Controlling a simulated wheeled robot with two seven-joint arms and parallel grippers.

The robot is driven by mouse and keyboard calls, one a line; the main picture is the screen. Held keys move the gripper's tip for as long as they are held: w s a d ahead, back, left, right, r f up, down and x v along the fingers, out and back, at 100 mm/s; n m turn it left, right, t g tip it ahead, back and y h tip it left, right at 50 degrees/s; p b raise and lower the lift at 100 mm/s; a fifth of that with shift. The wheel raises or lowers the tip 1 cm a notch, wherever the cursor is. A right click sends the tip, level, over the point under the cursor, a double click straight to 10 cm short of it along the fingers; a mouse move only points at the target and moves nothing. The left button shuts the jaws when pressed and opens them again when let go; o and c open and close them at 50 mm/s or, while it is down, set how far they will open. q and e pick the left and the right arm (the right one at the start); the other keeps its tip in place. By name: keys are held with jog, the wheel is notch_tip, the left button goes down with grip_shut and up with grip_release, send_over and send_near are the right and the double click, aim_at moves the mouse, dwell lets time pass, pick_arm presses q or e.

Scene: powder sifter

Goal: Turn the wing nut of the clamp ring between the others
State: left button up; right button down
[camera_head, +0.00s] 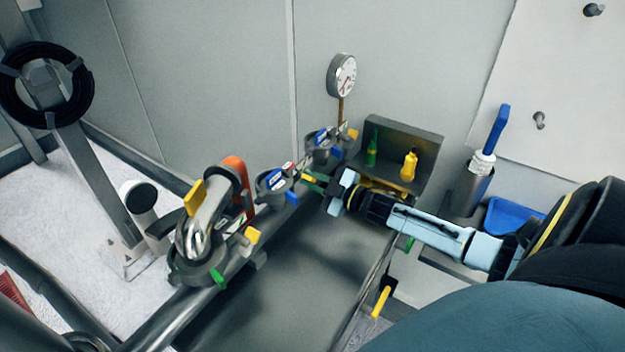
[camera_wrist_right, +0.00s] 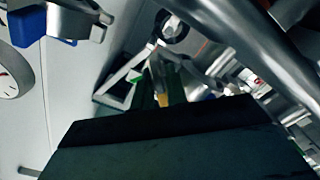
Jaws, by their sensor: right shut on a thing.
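Several clamp rings sit in a row along the steel pipework. The middle clamp ring (camera_head: 272,184) has blue parts. The near ring (camera_head: 197,272) has a yellow wing nut (camera_head: 252,236), and the far ring (camera_head: 320,152) has one too (camera_head: 353,134). My right gripper (camera_head: 309,179) reaches in from the right at the middle ring. Its green fingers are shut on that ring's wing nut, mostly hidden in the head view. In the right wrist view a yellow piece, the wing nut (camera_wrist_right: 160,82), shows between the fingers. My left gripper is not in view.
A gauge (camera_head: 342,76) stands behind the far ring. A grey open box (camera_head: 425,140) with green and yellow bottles is on the wall beyond my right gripper. A metal holder (camera_head: 468,190) with a blue-handled brush stands at right. A hose reel (camera_head: 45,85) is at far left.

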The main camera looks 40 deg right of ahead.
jog(key=c, duration=1.5)
grip_release()
jog(key=shift+c, duration=0.2)
jog(key=v, duration=1.3)
jog(key=shift+s, duration=0.2)
